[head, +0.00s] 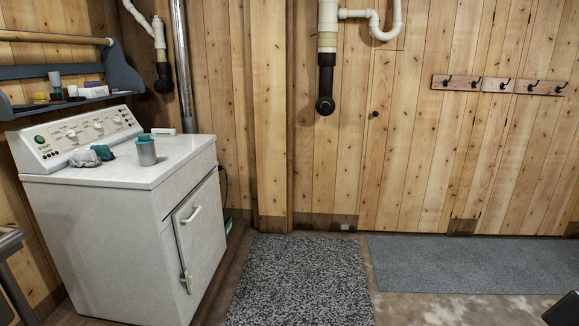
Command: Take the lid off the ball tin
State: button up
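My gripper is not recognisable in the head view. Nothing touches the tin from above.
The white machine (110,245) has a handled front door and a raised control panel. Crumpled grey and teal cloths (88,157) lie left of the tin. A wall shelf (66,103) holds small items. A speckled mat (298,282) and a grey mat (470,264) cover clear floor.

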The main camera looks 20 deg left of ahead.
aim_at(143, 139)
jog(key=u, duration=0.1)
jog(key=i, duration=2.05)
jog(key=u, duration=0.9)
jog(key=i, duration=1.55)
jog(key=u, duration=1.6)
jog(key=i, duration=1.05)
jog(key=u, duration=0.4)
